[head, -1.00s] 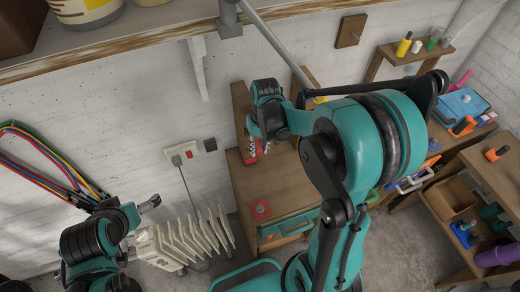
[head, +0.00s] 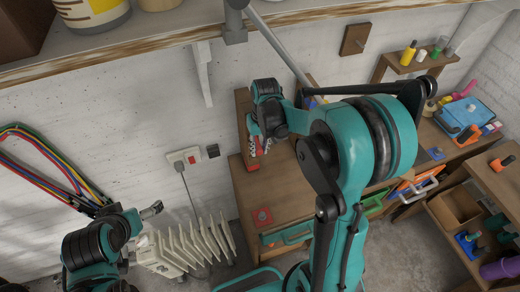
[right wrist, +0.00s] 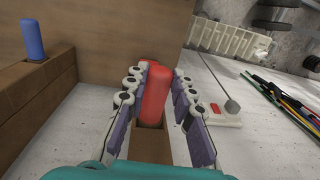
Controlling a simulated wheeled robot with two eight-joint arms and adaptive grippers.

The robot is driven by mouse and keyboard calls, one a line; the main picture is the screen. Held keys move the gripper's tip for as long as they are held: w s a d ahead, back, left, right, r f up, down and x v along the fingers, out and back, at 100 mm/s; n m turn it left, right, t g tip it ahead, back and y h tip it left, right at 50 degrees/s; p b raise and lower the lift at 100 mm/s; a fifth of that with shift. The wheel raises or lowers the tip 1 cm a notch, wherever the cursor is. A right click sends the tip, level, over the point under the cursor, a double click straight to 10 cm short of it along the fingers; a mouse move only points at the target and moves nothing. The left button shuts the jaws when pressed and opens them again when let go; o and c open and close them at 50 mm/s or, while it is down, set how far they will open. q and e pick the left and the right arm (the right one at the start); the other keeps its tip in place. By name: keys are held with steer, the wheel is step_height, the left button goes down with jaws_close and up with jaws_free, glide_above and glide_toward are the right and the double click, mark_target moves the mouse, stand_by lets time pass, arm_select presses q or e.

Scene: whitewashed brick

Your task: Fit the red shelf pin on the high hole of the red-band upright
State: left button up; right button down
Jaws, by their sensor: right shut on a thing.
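The red shelf pin (right wrist: 156,95) is between the fingers of my right gripper (right wrist: 158,88) in the right wrist view. The gripper is shut on it. The pin's near end lies over a dark spot on a brown wooden upright (right wrist: 151,148); I cannot tell whether it is inside a hole. In the head view, my right gripper (head: 260,146) is at the brown upright (head: 243,122) against the wall, with a red band (head: 252,164) below it. My left gripper (head: 152,210) is far off at the lower left, its fingers too small to judge.
A blue pin (right wrist: 34,38) stands in another wooden piece in the right wrist view. A shelf (head: 150,48) hangs above, over open wall.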

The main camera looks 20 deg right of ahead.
stand_by(0.3)
steer(key=c, duration=1.2)
jaws_free()
steer(key=shift+w, duration=0.15)
